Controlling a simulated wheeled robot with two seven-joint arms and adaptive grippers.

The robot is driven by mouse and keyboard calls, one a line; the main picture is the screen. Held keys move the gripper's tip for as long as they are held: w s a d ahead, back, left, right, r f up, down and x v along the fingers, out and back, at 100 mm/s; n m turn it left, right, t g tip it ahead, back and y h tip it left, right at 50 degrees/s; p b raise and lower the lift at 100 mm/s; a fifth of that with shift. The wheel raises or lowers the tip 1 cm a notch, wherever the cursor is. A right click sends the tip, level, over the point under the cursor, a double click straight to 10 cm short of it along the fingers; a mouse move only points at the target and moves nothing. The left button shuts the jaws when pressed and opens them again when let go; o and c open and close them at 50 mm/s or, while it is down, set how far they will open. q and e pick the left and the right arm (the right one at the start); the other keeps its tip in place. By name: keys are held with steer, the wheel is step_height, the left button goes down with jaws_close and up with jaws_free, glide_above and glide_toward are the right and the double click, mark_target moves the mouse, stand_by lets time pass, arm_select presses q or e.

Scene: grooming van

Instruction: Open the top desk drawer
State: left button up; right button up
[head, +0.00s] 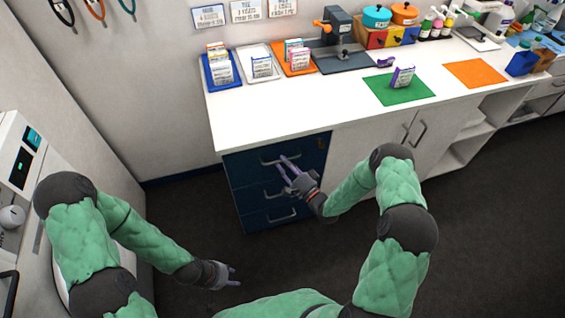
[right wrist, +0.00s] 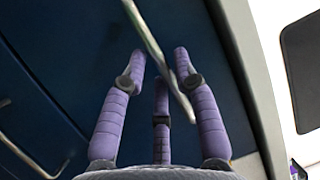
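The blue desk drawer unit (head: 240,175) stands under the left end of the white counter, with three drawers that look shut. The top drawer's handle (head: 268,162) is a pale bar; it also shows in the right wrist view (right wrist: 150,38), slanting between the purple fingers. My right gripper (head: 287,168) is at this handle. In the right wrist view its fingers (right wrist: 160,62) are apart on either side of the bar; contact is not clear. My left gripper (head: 236,276) hangs low over the dark floor, empty, with its fingers apart.
The second handle (head: 273,194) and bottom handle (head: 282,217) lie below. A light cabinet (head: 365,140) adjoins on the right. The counter (head: 265,115) above holds trays, cards and a green mat (head: 385,95). The floor (head: 185,215) before the drawers is clear except for my arms.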

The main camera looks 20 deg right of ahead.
steer(key=shift+w+a+r, duration=0.15)
steer(key=shift+w+a, duration=0.15)
steer(key=shift+w, duration=0.35)
jaws_close()
steer(key=shift+s, duration=0.1)
